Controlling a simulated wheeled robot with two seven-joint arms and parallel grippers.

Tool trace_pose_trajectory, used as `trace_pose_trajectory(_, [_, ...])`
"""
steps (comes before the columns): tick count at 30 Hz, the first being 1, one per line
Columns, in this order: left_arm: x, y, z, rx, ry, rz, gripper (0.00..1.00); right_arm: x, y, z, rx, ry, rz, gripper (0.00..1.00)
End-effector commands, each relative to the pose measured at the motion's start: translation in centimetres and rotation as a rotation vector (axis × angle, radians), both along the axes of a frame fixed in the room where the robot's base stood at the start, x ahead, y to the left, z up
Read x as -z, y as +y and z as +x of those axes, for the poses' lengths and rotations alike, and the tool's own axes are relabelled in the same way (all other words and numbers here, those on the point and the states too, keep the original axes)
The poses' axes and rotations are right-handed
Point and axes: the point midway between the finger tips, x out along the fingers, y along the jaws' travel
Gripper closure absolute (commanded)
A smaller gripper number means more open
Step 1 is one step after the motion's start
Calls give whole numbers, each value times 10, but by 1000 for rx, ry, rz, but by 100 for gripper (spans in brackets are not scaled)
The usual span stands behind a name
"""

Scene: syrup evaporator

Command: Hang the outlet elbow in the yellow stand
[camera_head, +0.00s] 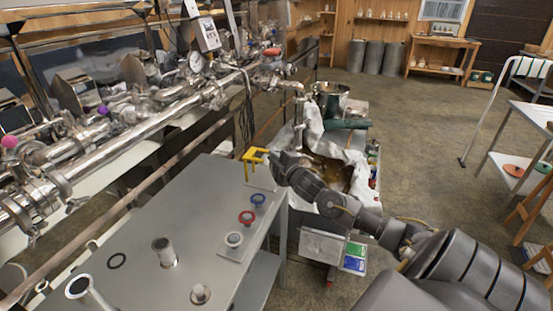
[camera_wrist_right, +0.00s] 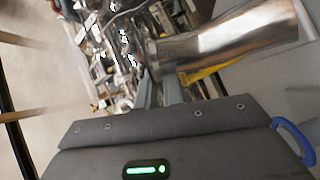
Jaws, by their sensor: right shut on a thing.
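The outlet elbow (camera_wrist_right: 235,42) is a shiny steel pipe piece. In the right wrist view it lies across the fingertips, reaching to the upper right. My right gripper (camera_head: 279,166) is shut on it; it also shows in the right wrist view (camera_wrist_right: 158,88). In the head view I cannot make out the elbow clearly at the dark gripper. The yellow stand (camera_head: 254,155) stands at the far end of the grey table, just left of the gripper. Part of its yellow shows behind the elbow in the wrist view (camera_wrist_right: 215,67). My left gripper is not in view.
Steel evaporator piping (camera_head: 140,125) runs along the left. A cloth-draped cart stands behind my right arm.

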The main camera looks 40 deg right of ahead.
Motion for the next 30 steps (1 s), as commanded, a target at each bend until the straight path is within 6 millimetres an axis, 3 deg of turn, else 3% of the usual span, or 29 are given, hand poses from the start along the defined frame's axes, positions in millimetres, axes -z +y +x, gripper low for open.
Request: trace_pose_trajectory(30, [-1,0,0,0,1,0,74,0,3,7,1,-1,0,100])
